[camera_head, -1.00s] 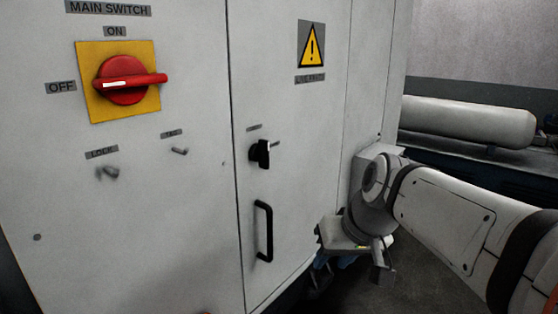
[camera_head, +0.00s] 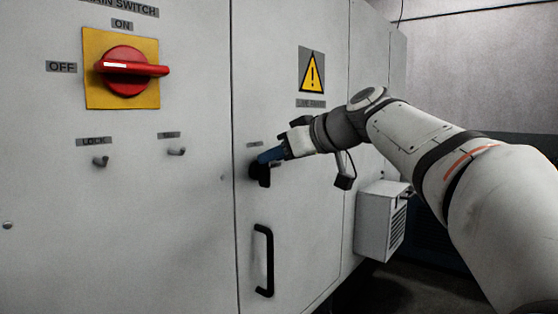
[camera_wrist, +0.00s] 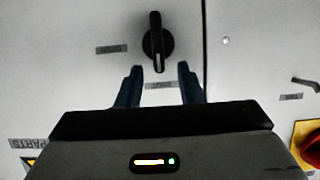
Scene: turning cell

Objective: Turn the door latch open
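The door latch is a black knob with a short handle (camera_head: 260,174) on the grey cabinet door, above the black door pull (camera_head: 264,260). In the wrist view the latch (camera_wrist: 155,42) has a round black base, and its handle lies along the picture's vertical, its end towards me. My gripper (camera_head: 264,158) is at the latch in the head view and partly covers it. In the wrist view my gripper (camera_wrist: 158,78) has its two blue fingers apart, one on each side of the handle's end, with nothing gripped. Contact cannot be told.
The red main switch (camera_head: 124,69) on its yellow plate and two small pegs, one under the LOCK label (camera_head: 101,162), are on the panel to the left. A grey vented box (camera_head: 381,222) sticks out at the right, below my arm.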

